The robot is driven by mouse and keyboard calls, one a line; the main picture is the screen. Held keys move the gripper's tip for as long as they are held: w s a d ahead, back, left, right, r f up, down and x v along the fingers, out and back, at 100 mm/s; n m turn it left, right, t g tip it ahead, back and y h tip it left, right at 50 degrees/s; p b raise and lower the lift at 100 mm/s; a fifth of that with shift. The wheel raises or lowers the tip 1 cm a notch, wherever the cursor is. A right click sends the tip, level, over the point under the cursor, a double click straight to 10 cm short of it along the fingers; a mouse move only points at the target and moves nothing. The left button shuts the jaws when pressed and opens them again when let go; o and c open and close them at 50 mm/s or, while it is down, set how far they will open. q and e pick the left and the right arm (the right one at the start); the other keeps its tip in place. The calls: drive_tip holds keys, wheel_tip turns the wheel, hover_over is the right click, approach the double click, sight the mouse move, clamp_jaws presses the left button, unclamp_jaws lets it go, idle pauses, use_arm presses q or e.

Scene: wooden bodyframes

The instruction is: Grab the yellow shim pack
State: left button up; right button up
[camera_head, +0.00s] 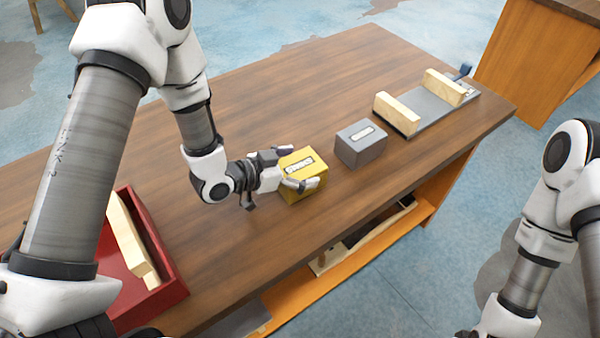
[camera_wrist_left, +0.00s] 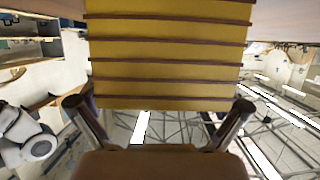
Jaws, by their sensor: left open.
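The yellow shim pack (camera_head: 302,175) is a box-shaped block with a pale label on top, on the wooden table. In the left wrist view its striped yellow and brown side (camera_wrist_left: 168,55) fills the upper middle. My left gripper (camera_head: 297,167) is open, with one finger on the far side of the pack and one on the near side. In the wrist view the fingertips (camera_wrist_left: 160,106) show at the pack's lower corners. I cannot tell whether they touch it. My right arm is at the right edge of the head view, and its gripper is out of view.
A grey box (camera_head: 361,146) with a label stands right of the yellow pack. Beyond it is a grey fixture plate (camera_head: 432,105) with two wooden blocks. A red tray (camera_head: 170,285) holding wooden pieces sits at the left. The wooden table (camera_head: 300,80) is clear behind the pack.

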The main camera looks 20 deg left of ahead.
use_arm(q)
drive_tip(key=shift+a, duration=0.15)
drive_tip(key=c, duration=1.2)
drive_tip(key=shift+r, duration=0.1)
drive_tip(key=shift+c, duration=0.2)
